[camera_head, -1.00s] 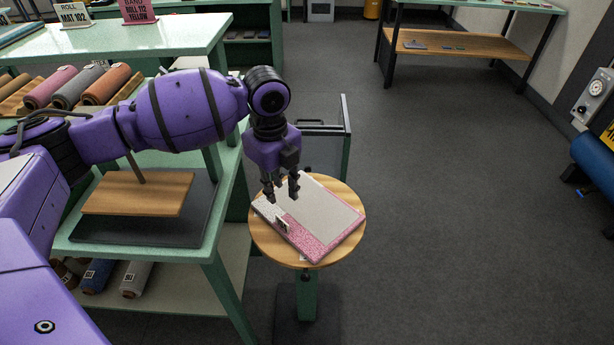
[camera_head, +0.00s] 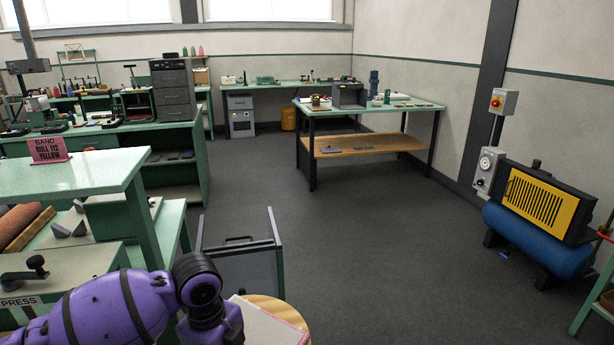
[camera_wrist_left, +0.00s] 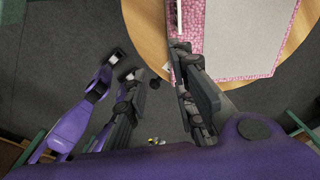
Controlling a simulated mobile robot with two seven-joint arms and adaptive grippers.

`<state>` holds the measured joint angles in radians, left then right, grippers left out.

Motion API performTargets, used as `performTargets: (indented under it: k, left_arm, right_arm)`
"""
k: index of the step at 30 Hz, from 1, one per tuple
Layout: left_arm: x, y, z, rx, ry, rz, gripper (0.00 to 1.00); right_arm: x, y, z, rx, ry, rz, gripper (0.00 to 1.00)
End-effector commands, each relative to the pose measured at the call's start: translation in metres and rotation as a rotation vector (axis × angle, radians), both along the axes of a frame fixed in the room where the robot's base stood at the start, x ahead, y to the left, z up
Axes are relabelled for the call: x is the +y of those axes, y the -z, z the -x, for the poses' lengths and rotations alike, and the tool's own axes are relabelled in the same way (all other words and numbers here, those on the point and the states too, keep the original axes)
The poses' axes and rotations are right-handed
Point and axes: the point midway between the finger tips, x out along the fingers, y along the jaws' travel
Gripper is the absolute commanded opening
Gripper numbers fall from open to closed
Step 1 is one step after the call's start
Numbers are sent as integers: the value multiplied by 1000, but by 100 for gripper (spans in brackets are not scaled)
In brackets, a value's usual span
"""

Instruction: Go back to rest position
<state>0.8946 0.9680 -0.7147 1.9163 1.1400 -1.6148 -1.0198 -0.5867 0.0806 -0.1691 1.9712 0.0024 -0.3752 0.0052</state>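My left arm (camera_head: 125,310), purple with dark bands, lies low at the bottom left of the head view, and its gripper is cut off below the frame. In the left wrist view my left gripper (camera_wrist_left: 157,62) has its two dark fingers apart with nothing between them. The right finger overlaps the edge of a pink-bordered pale panel (camera_wrist_left: 238,45) on a round wooden table top (camera_wrist_left: 148,25). I cannot tell whether it touches. The panel (camera_head: 262,328) and table top (camera_head: 290,306) just show at the head view's bottom edge.
A grey-framed cart (camera_head: 243,265) stands just beyond the round table. A green bench (camera_head: 75,175) with a pink sign (camera_head: 48,150) is on the left. A table (camera_head: 370,110) stands at the back, and a blue compressor tank (camera_head: 535,240) at the right. The middle floor is clear.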

Motion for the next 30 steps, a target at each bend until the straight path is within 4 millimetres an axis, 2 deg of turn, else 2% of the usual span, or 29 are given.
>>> performTargets:
  k: [1,3,9,14,19,24,30]
  left_arm:
    - [-16,27,26,20,-44,32,23]
    - [-31,51,52,25,-125,66,23]
    - [-58,94,116,41,-395,150,23]
    - [-65,116,172,59,-715,201,23]
    - [-46,128,229,63,-1120,196,23]
    - [-9,131,281,42,-1475,127,23]
    - [34,126,336,-5,-1784,16,23]
  right_arm:
    - [-1,0,1,1,0,1,0]
    - [-2,0,1,1,-2,3,0]
    - [-3,0,1,2,-4,6,0]
    - [-3,0,1,2,-5,6,0]
    - [-3,0,1,2,-5,6,0]
    - [-1,0,1,2,-4,3,0]
    - [1,0,0,1,1,-1,0]
